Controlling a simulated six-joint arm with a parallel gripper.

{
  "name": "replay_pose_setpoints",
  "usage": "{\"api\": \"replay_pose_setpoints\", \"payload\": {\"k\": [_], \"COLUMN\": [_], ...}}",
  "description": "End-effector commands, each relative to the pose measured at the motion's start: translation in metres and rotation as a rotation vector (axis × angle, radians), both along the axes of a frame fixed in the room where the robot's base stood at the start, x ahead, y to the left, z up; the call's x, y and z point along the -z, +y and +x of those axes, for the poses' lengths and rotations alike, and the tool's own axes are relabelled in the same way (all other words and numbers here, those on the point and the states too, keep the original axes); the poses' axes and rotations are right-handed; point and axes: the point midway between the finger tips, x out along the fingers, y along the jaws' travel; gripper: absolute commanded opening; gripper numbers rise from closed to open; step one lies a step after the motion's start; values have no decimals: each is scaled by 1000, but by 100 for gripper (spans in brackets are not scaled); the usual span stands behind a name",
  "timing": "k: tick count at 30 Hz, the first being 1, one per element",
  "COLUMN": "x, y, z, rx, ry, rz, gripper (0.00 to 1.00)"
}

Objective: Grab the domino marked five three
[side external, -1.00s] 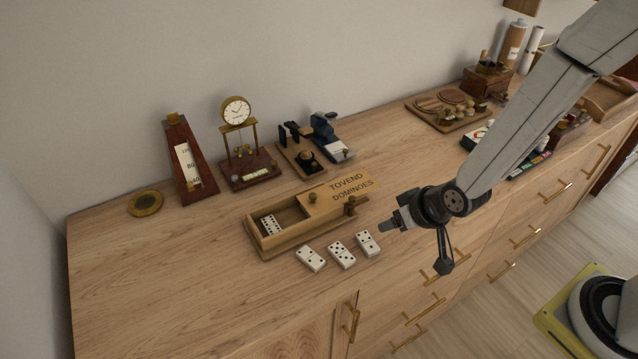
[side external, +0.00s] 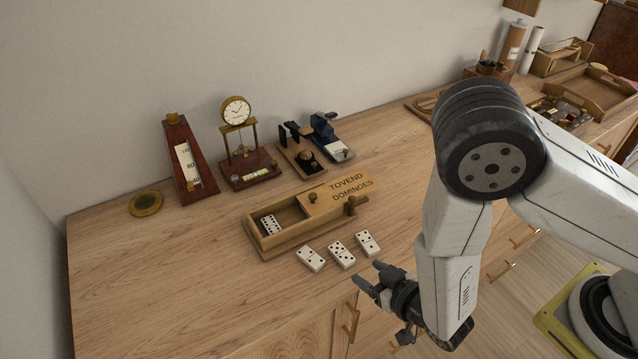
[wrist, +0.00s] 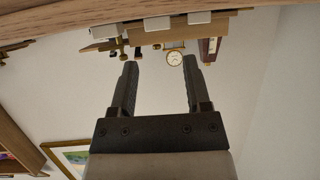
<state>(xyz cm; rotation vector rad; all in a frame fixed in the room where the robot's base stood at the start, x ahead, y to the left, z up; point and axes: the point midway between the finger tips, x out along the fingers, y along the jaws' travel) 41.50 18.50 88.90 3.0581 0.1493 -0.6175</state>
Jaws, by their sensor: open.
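Three white dominoes lie in a row on the wooden top in front of the domino box: a left one (side external: 311,258), a middle one (side external: 342,254) and a right one (side external: 368,243). The middle one shows the most pips and looks like the five three, though the pips are small. Another domino (side external: 270,225) lies inside the open end of the box (side external: 290,237). My gripper (side external: 367,273) is open and empty, just in front of the row at the cabinet's front edge. In the wrist view my gripper (wrist: 158,68) has the dominoes edge-on above it, pips hidden.
The box's sliding lid (side external: 345,189) reads "Tovend Dominoes". Behind stand a metronome (side external: 188,165), a clock (side external: 238,140) and a stapler-like blue device (side external: 328,136). A brass disc (side external: 146,204) lies at left. The front left of the top is clear.

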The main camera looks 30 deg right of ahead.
Motion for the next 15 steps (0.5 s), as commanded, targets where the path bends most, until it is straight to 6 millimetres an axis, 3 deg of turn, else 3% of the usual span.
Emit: {"api": "replay_pose_setpoints", "payload": {"k": [7,15], "x": [1,8], "y": [1,2], "z": [2,20], "rx": [-1,1], "ry": [-8,-6], "rz": [0,0], "gripper": [62,62]}}
